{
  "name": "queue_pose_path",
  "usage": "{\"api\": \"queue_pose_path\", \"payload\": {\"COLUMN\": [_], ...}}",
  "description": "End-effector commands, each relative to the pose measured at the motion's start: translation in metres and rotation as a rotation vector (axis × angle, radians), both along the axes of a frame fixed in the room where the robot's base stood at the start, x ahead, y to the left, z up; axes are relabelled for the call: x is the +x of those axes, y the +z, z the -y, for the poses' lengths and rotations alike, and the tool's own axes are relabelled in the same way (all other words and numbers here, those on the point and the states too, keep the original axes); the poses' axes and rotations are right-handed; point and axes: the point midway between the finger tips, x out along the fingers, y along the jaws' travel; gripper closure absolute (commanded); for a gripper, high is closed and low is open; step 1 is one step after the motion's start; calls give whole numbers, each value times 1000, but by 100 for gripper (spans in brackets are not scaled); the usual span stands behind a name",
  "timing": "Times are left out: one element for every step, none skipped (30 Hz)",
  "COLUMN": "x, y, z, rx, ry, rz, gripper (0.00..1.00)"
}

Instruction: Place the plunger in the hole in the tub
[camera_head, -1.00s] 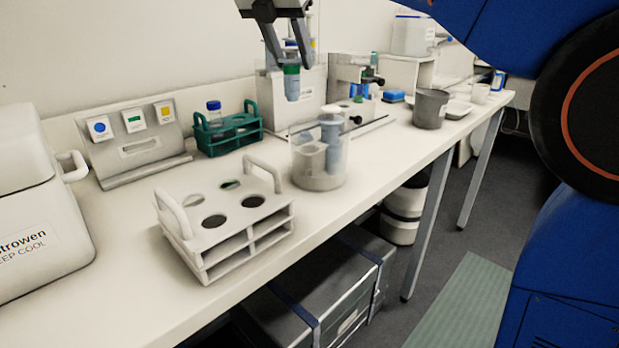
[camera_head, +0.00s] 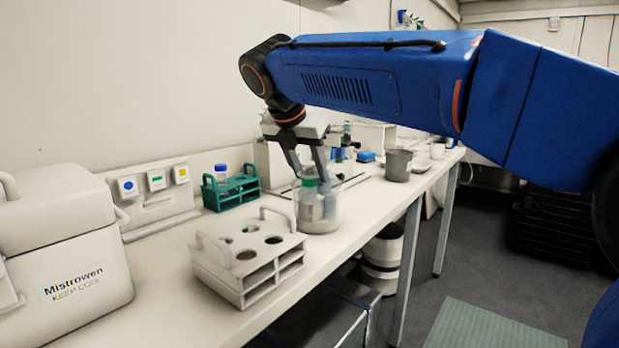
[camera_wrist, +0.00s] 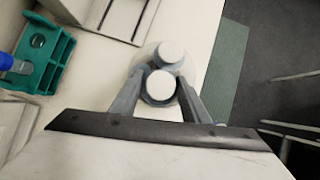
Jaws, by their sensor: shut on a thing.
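The clear-walled tub (camera_head: 318,226) with a grey base stands on the bench directly below the gripper. The plunger's lower end appears to be at or inside the tub, but I cannot tell whether it is in the hole, which is hidden. In the wrist view the plunger's white round top (camera_wrist: 160,86) sits between the fingertips (camera_wrist: 162,80). A second white round top (camera_wrist: 171,52) is just beyond it, over the tub.
A white rack (camera_head: 216,276) with large round holes stands left of the tub. A teal rack (camera_head: 232,192) with a blue-capped bottle is behind it. A white cool box (camera_head: 60,250) is at far left. A grey cup (camera_head: 398,166) stands to the right. The bench's front edge is close.

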Motion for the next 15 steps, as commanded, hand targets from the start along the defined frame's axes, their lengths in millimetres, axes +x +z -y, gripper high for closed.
{"api": "queue_pose_path", "payload": {"x": [0,0,0,0,0,0,0,0,0,0,0,0,0,0,0], "y": [-7,-10,-13,-15,-16,-17,-17,-17,-17,-17,-17,-17,-17,-18,-18], "z": [0,0,0,0,0,0,0,0,0,0,0,0,0,0,0], "rx": [-1,-1,0,0,0,0,0,0,0,0,0,0,0,0,0], "ry": [0,2,1,1,1,1,1,1,0,0,0,0,1,1,1], "rz": [-1,0,0,0,0,0,0,0,0,0,0,0,0,0,0], "gripper": [95,95,95,95,95,95,95,95,95,95,95,95,95,95,95]}}
